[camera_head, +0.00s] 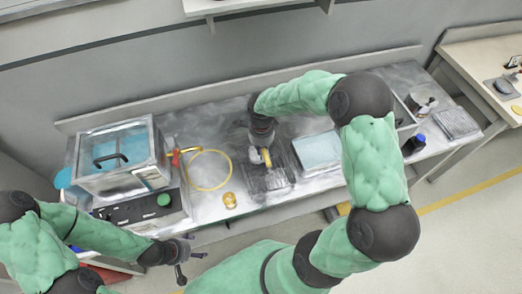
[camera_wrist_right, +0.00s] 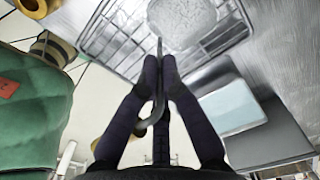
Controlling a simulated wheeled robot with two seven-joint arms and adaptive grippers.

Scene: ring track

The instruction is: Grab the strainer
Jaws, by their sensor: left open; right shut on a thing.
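The strainer (camera_wrist_right: 182,18) shows in the right wrist view as a round, pale mesh bowl at the top, with a thin handle running down to a curved hook. My right gripper (camera_wrist_right: 160,65) is shut on this handle, with the bowl beyond the fingertips, over a wire rack. In the head view my right gripper (camera_head: 262,155) is above the dark rack, and the strainer cannot be made out clearly there. My left gripper (camera_head: 185,262) is open and empty, in front of the bench at lower left, away from the strainer.
The wire rack (camera_head: 268,181) lies on the metal bench. A clear-walled water bath (camera_head: 122,158) with a yellow hose (camera_head: 208,187) stands to its left. A pale blue-topped box (camera_head: 318,150) is to its right. A small gold object (camera_head: 230,200) sits near the front edge.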

